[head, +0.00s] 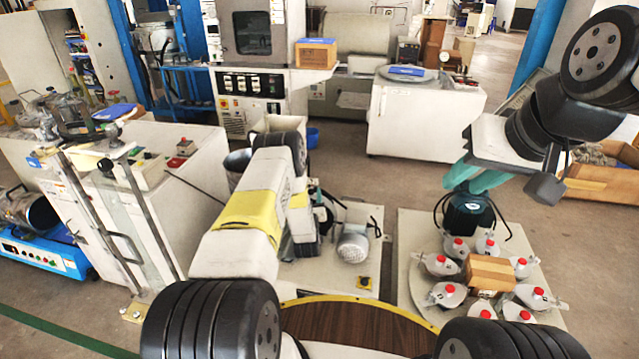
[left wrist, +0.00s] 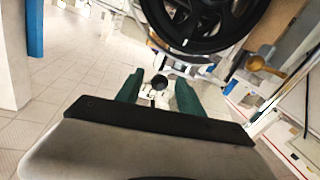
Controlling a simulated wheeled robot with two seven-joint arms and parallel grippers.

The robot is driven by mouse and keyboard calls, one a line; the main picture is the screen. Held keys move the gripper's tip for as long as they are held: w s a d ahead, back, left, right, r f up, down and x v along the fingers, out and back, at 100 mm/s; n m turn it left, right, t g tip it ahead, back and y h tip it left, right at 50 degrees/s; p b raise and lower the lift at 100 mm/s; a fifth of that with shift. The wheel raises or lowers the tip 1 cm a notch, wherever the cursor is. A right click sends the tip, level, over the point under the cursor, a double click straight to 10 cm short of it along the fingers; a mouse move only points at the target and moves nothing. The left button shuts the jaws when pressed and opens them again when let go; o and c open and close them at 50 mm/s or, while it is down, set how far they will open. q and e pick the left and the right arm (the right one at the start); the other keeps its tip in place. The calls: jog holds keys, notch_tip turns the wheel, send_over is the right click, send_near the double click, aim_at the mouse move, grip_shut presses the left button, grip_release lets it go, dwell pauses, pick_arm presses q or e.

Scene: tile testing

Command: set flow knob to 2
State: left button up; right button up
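I cannot pick out the flow knob or its scale for certain. In the left wrist view, a small dark round end (left wrist: 160,82) on a pale fitting shows in the gap between the teal fingers of my left gripper (left wrist: 158,90). The fingers stand apart, and I cannot tell whether they touch it. A brass-coloured knob (left wrist: 258,63) is at the right of that view. In the head view my left gripper is mostly hidden behind its own arm. My right gripper (head: 472,182) shows teal parts above the bottle plate; its finger gap is unclear.
A large black wheel-like ring (left wrist: 205,15) is close above the left gripper. A white bench (head: 185,160) with a handwheel stands left.

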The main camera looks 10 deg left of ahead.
pick_arm(q)
jog(key=shift+s, duration=0.1)
jog(key=s+d, duration=0.1)
jog(key=s, duration=0.6)
jog(key=shift+s+d, duration=0.15)
jog(key=shift+s, duration=0.15)
